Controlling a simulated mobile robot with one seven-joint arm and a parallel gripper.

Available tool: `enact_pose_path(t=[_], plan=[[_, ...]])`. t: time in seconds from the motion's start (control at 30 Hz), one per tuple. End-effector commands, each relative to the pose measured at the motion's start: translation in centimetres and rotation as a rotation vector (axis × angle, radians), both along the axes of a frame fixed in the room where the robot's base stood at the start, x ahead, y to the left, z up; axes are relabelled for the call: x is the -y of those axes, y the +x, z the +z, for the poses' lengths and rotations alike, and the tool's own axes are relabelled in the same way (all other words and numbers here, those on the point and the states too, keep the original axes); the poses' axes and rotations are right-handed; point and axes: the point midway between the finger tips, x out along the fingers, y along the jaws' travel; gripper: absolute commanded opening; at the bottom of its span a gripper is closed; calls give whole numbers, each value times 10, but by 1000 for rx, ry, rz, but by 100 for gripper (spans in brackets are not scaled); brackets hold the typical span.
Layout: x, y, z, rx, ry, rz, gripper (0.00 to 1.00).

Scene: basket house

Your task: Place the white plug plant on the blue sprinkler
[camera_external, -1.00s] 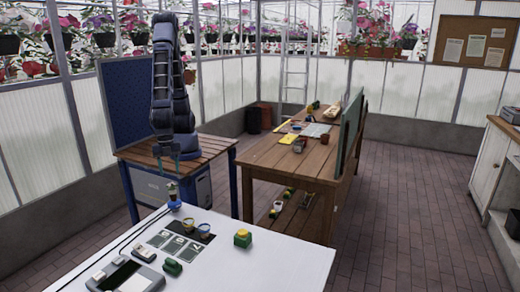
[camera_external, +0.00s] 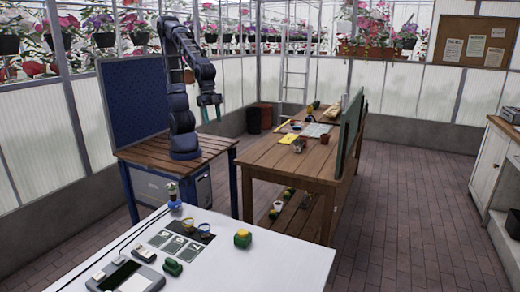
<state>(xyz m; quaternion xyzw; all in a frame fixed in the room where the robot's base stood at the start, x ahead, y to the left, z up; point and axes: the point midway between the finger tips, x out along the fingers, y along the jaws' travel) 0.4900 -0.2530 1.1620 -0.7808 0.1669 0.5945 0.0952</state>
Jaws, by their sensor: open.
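A small plant with a pale plug (camera_external: 172,190) stands upright at the back left of the white table. It appears to rest on top of a blue object (camera_external: 175,204), which looks like the blue sprinkler. At this size I cannot make out the exact contact between them. My gripper (camera_external: 211,117) is open and empty, fingers pointing down. It is high up, to the right of the plant and well clear of it, above the gap between the wooden stand and the wooden workbench.
A wooden workbench (camera_external: 263,158) with a green board (camera_external: 351,119) stands behind. The table's right part is clear.

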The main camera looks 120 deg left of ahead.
Motion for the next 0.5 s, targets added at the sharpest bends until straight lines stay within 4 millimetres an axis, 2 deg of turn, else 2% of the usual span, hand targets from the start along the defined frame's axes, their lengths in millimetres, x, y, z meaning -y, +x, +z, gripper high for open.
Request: enact_pose_path(t=[0.03, 0.2, 0.5], plan=[[-19, -4, 9, 14, -6, 34, 48], [-70, -23, 31, 45, -9, 126, 48], [-143, -74, 55, 100, 4, 289, 48]])
